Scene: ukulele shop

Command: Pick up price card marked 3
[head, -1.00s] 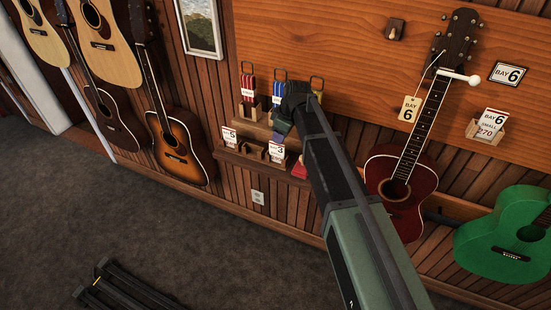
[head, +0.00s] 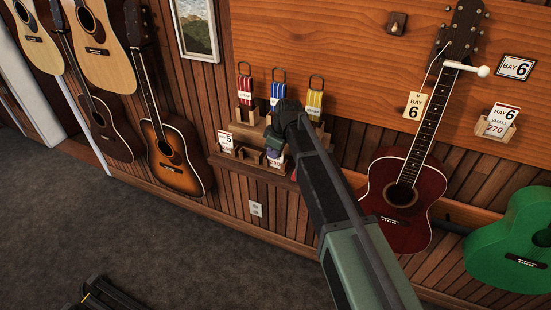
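A small white and red card (head: 277,163) sits at the front of the small wooden shelf, just under my gripper. Its number is now hidden; it stands where the card marked 3 showed a second ago. My gripper (head: 274,152) reaches down in front of the shelf, right at the top of this card. The arm and wrist cover its fingertips, so I cannot tell whether it touches the card or is open or shut. Another card, marked 5 (head: 226,140), stands at the left end of the same shelf.
Red (head: 245,84), blue (head: 277,90) and yellow (head: 314,100) strap packs stand in wooden holders above. A dark red guitar (head: 402,195) hangs close to the right of my arm. A bay 6 tag (head: 414,105) hangs beside its neck. Guitars hang at left.

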